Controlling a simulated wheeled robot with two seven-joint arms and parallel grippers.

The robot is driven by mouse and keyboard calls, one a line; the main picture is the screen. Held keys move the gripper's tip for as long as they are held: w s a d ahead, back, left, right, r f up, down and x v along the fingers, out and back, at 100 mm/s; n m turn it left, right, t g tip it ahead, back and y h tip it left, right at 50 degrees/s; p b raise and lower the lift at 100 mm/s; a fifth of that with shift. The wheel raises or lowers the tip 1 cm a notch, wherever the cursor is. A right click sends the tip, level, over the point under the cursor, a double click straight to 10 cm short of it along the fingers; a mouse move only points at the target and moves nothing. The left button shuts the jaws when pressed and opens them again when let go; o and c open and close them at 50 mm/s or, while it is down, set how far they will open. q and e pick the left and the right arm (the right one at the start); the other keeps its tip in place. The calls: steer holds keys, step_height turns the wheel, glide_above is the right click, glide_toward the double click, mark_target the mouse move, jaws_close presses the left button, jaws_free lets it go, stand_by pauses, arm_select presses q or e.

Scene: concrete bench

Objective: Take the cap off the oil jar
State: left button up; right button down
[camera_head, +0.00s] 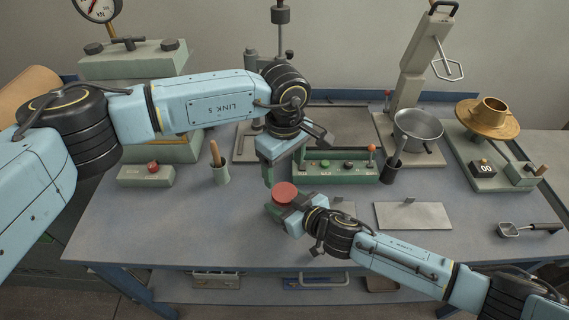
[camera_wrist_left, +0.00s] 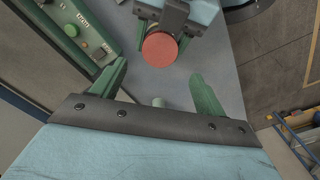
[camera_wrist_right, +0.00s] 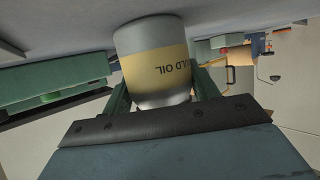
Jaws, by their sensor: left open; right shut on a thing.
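The oil jar (camera_wrist_right: 158,72) is a grey cylinder with a tan label reading "LD OIL" in the right wrist view. Its red round cap (camera_head: 285,192) is on top in the head view, and the cap also shows from above in the left wrist view (camera_wrist_left: 160,49). My right gripper (camera_head: 280,206) is shut around the jar's body. My left gripper (camera_head: 269,176) is open and empty, just above and behind the cap; in the left wrist view its fingers (camera_wrist_left: 158,82) are apart, with the cap beyond them. The cap hides most of the jar in the head view.
A green control box (camera_head: 335,168) with buttons stands behind the jar. A steel pot (camera_head: 417,130) stands at the back right, and a flat plate (camera_head: 413,216) lies right of the jar. The bench's front left is clear.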

mark_target(284, 192)
arm_select(q)
step_height(284, 192, down, 8)
steer(key=shift+r, duration=0.1)
stand_by(0.4)
steer(key=c, duration=1)
steer(key=n, duration=0.6)
steer(key=shift+r+n, duration=0.1)
steer(key=shift+n, duration=0.3)
steer(key=o, duration=1.1)
